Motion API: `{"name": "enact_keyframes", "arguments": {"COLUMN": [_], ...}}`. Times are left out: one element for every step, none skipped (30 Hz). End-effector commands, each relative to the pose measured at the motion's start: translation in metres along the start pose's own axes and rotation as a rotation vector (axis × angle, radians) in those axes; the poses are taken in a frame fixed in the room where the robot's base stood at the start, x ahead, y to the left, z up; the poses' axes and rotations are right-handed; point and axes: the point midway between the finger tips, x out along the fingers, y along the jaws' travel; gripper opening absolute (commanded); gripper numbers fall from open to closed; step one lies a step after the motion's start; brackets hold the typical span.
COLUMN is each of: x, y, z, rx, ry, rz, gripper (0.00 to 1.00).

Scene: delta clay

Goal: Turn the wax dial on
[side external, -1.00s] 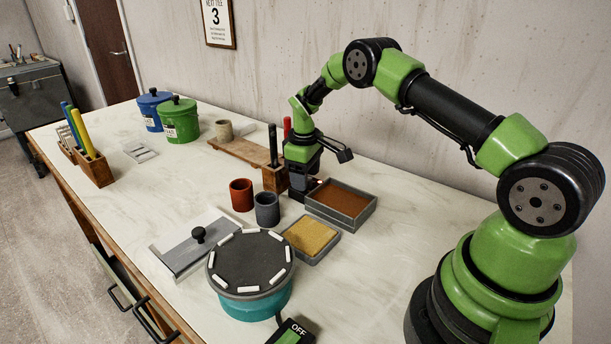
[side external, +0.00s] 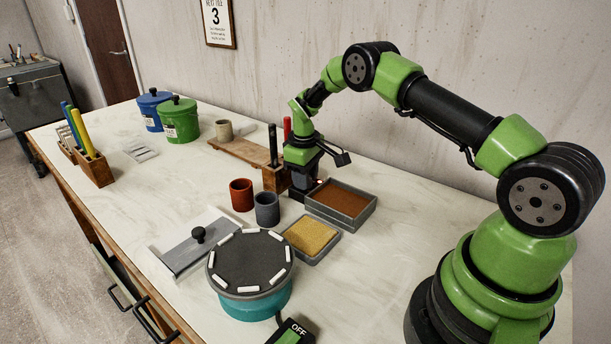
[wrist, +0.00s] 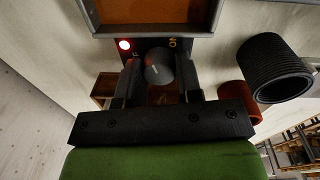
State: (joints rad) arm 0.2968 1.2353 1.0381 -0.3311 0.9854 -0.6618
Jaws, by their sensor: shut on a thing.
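The wax dial (wrist: 159,68) is a round dark grey knob on a dark control box, seen in the wrist view. In the side view my gripper (side external: 302,188) points down at the box, between the wooden rack and the brown-filled tray. It hides the dial there.
The brown-filled tray (side external: 368,213) stands right beside the box, with a yellow-grained tray (side external: 310,237) in front. A red cup (side external: 241,195) and grey cup (side external: 267,208) stand to the left. A wooden rack (side external: 275,178) is close behind. A teal drum (side external: 255,305) stands in front.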

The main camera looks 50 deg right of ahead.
Motion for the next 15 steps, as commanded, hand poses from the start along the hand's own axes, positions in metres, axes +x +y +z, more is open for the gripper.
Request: {"name": "enact_keyframes", "arguments": {"x": [-0.0004,-0.0003,-0.0003,-0.0003,-0.0004,-0.0003,-0.0004,-0.0004,-0.0004,-0.0004,-0.0003,-0.0003,-0.0002,-0.0002,-0.0002], "y": [-0.0004,-0.0003,-0.0002,-0.0002,-0.0002,-0.0002,-0.0002,-0.0001,-0.0001,-0.0001,-0.0001,-0.0001,-0.0001,-0.0001,-0.0002], "z": [-0.0002,-0.0002,-0.0002,-0.0003,-0.0003,-0.0003,-0.0003,-0.0004,-0.0005,-0.0005,-0.0006,-0.0006,-0.0005,-0.0005,-0.0005], "rx": [0.027,0.046,0.073,0.095,0.118,0.150,0.173,0.197,0.229,0.253,0.276,0.306,0.328,0.350,0.378], "ry": [-0.003,-0.004,-0.006,-0.007,-0.008,-0.010,-0.012,-0.013,-0.015,-0.016,-0.017,-0.019,-0.020,-0.022,-0.024], "rz": [0.000,0.000,0.000,0.000,0.001,0.001,0.001,0.001,0.001,0.001,0.001,0.001,0.001,0.000,0.000], "gripper": [0.09,0.09,0.09,0.09,0.09,0.09,0.09,0.09,0.09,0.09,0.09,0.09,0.09,0.09,0.09]}}
